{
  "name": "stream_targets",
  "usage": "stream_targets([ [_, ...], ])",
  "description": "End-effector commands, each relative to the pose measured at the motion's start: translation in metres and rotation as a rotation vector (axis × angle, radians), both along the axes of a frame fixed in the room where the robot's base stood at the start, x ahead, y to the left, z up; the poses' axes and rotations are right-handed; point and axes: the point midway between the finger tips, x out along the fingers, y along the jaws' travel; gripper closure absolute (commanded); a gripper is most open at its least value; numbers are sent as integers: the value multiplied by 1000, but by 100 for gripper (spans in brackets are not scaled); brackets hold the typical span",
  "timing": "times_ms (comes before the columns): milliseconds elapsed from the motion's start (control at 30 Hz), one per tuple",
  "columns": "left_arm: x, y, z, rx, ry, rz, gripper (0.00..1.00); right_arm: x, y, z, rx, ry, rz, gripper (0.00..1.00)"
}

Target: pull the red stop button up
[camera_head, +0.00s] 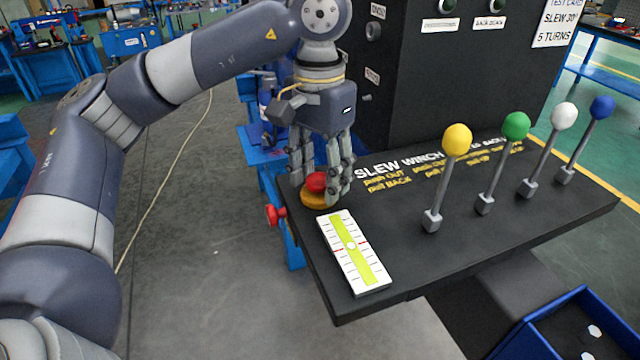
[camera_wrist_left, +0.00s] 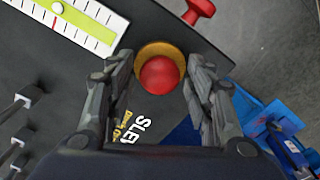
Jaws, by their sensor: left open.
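The red stop button (camera_head: 316,181) sits on a yellow round base (camera_head: 313,199) at the left corner of the black console. In the left wrist view the red button (camera_wrist_left: 160,76) lies between the fingers, with its yellow base (camera_wrist_left: 157,49) behind it. My left gripper (camera_head: 322,192) points down over the button, its fingers open on either side of it. In the left wrist view the fingers (camera_wrist_left: 160,90) stand apart, with gaps between them and the red cap. My right gripper is not in view.
A white and yellow-green level gauge (camera_head: 354,252) lies just in front of the button. Levers with yellow (camera_head: 456,140), green (camera_head: 516,126), white (camera_head: 564,116) and blue (camera_head: 602,107) knobs stand to the right. A red handle (camera_head: 274,215) sticks out at the console's left edge. A black cabinet (camera_head: 450,80) rises behind.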

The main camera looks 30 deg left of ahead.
Motion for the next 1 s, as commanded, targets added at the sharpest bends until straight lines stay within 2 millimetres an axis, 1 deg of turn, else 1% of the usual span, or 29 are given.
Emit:
stream_targets([
  [33, 0, 0, 1, 0, 0, 0, 52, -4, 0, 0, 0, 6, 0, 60],
  [167, 0, 0, 1, 0, 0, 0, 52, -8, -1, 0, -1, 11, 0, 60],
  [200, 0, 0, 1, 0, 0, 0, 61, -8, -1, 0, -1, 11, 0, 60],
  [267, 0, 0, 1, 0, 0, 0, 74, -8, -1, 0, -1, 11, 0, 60],
  [300, 0, 0, 1, 0, 0, 0, 83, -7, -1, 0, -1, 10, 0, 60],
  [333, 0, 0, 1, 0, 0, 0, 86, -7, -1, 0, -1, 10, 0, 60],
  [567, 0, 0, 2, 0, 0, 0, 86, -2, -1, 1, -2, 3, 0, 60],
  [1000, 0, 0, 15, 0, -1, 1, 86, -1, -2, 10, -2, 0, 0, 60],
])
